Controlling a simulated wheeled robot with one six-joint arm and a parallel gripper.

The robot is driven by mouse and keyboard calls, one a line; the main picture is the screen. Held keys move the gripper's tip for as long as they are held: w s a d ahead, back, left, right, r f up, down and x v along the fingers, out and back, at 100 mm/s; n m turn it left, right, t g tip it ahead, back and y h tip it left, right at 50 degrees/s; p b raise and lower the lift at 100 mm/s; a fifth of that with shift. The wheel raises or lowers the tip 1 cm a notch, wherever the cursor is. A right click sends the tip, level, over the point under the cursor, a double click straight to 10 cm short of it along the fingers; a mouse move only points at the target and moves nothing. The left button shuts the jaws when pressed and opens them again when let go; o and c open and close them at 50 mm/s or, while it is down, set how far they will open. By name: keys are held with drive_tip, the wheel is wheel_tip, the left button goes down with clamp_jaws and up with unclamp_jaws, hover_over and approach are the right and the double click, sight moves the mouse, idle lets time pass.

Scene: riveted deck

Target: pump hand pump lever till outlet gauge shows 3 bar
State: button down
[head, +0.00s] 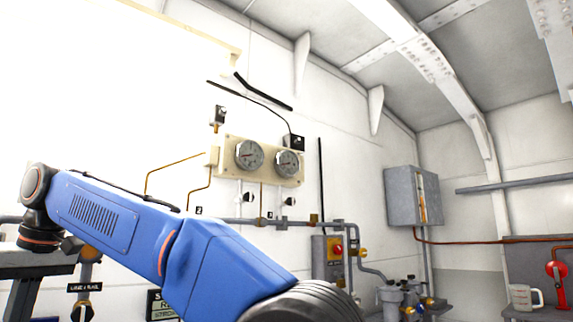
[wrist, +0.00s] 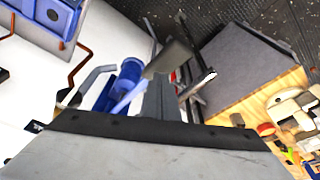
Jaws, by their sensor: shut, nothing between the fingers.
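Two round dial gauges, a left one (head: 250,155) and a right one (head: 287,163), sit side by side on a cream panel (head: 269,181) on the white wall. Their needles are too small to read, and I cannot tell which is the outlet gauge. In the wrist view a blue cylindrical body (wrist: 129,76) with a grey bent pipe (wrist: 92,80) may be the hand pump. I cannot make out its lever for sure. My gripper (wrist: 168,68) is shut and empty, overlapping that blue body's right side in the picture; contact cannot be told. The head view does not show my gripper.
My blue arm crosses the lower left of the head view. Pipes run along the wall below the gauges. A wooden surface (wrist: 265,108) holds clutter.

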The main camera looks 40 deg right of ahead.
idle(0.6)
idle(3.1)
drive_tip(key=shift+f, duration=0.1)
idle(1.3)
drive_tip(key=shift+s+d+f+x, duration=0.3)
drive_tip(key=shift+s+d+x, duration=0.6)
drive_tip(key=shift+x, duration=4.55)
drive_tip(key=shift+w+a+r+v, duration=0.1)
drive_tip(key=shift+w+a+v, duration=0.2)
drive_tip(key=shift+v, duration=1.55)
drive_tip(key=shift+w+a+r+v, duration=0.1)
drive_tip(key=shift+w+a+v, duration=0.25)
drive_tip(key=shift+v, duration=1.5)
drive_tip(key=shift+w+a+r+v, duration=0.1)
drive_tip(key=shift+w+a+v, duration=0.2)
drive_tip(key=shift+v, duration=1.55)
